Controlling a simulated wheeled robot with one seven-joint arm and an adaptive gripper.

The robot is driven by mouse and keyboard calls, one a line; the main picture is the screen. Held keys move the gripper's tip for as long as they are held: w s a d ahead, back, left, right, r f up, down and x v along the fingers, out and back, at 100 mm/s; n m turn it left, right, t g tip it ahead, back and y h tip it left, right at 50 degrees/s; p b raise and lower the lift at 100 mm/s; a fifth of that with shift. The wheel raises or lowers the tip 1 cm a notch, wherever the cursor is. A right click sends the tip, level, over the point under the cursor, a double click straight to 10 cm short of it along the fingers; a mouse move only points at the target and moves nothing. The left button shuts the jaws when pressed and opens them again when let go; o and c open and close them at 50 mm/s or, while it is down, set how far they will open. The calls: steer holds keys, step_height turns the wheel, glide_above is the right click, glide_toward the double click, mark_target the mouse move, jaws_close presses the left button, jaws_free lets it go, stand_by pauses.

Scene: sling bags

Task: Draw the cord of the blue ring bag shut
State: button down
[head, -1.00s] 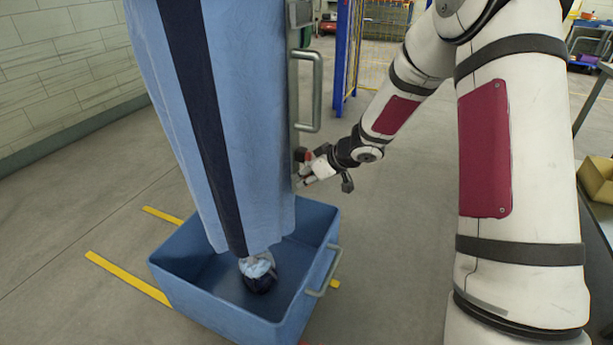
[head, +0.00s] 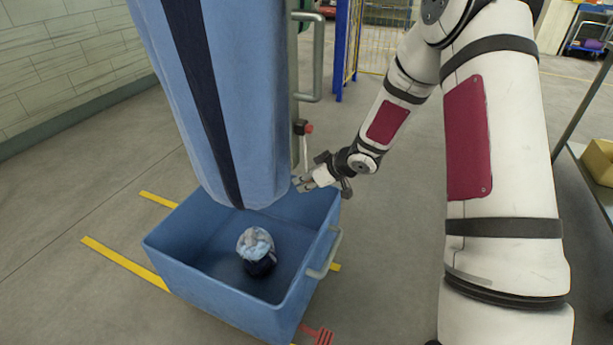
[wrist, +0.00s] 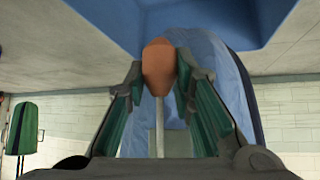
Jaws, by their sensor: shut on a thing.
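The blue bag (head: 250,100) with a dark stripe hangs tall at the left of centre. Its lower end is rounded and hangs over a blue bin (head: 158,262). My gripper (head: 300,184) is at the bag's lower right side, above the bin's rim. In the wrist view my gripper (wrist: 158,75) is shut on an orange-brown toggle (wrist: 158,62) with a thin pale cord (wrist: 160,130) running from it. The bag also shows behind the fingers in the wrist view (wrist: 220,65). The bag's mouth underneath and any ring are hidden.
A light-blue and dark bundle (head: 257,250) lies in the bin, apart from the bag. A metal post with a handle (head: 316,60) and a red knob (head: 306,128) stands right of the bag. A bench with a yellow box (head: 598,160) is at the right.

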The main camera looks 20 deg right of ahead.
steer(key=shift+s+f, duration=0.2)
steer(key=shift+f, duration=0.1)
steer(key=c, duration=1.3)
jaws_free()
steer(key=shift+f, duration=0.1)
steer(key=shift+c, duration=0.2)
steer(key=shift+w, duration=0.1)
steer(key=shift+r, duration=0.2)
steer(key=shift+d+r, duration=0.2)
steer(key=shift+r, duration=0.05)
steer(key=v, duration=1.1)
steer(key=shift+s, duration=0.3)
